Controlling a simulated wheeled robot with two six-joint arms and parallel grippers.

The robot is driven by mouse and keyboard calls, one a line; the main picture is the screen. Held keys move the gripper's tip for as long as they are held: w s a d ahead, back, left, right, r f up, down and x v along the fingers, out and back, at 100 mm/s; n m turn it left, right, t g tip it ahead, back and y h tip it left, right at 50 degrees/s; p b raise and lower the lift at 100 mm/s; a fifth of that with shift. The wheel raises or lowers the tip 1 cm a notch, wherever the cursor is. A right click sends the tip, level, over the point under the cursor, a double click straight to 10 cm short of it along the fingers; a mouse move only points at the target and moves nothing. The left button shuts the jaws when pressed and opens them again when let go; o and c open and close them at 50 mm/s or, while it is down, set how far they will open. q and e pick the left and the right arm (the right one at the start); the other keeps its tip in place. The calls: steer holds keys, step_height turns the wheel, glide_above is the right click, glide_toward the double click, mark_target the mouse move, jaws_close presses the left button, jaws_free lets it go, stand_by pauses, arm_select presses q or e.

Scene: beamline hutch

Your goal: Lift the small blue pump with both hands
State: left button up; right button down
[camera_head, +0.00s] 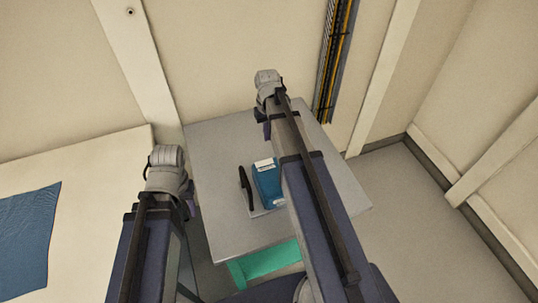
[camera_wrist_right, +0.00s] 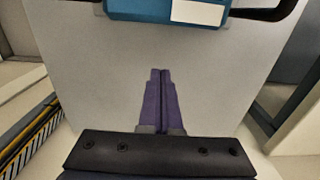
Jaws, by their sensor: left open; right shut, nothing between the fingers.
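The small blue pump (camera_head: 268,187) stands on a grey table, with a white label on top and a black handle (camera_head: 246,190) on its left side. My right forearm hides its right side in the head view.
The grey table (camera_head: 220,155) is otherwise clear. A green object (camera_head: 268,262) sits low at its front edge. A pale surface with a blue sheet (camera_head: 28,240) lies to the left. The wall with a cable tray (camera_head: 335,60) is close behind the table; open floor lies right.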

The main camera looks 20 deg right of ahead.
mark_target(272, 160)
arm_select(q)
steer(key=shift+s+f, duration=0.1)
steer(key=shift+f, duration=0.1)
arm_select(e)
steer(key=shift+s+f, duration=0.1)
steer(key=shift+f, duration=0.05)
step_height(272, 160, down, 10)
steer(key=b, duration=1)
steer(key=shift+f+b, duration=0.2)
steer(key=shift+b, duration=0.2)
arm_select(q)
step_height(272, 160, down, 10)
steer(key=shift+r+p, duration=0.2)
steer(key=shift+p, duration=0.2)
arm_select(e)
steer(key=s, duration=0.4)
steer(key=shift+a+r, duration=0.1)
steer(key=shift+r, duration=0.25)
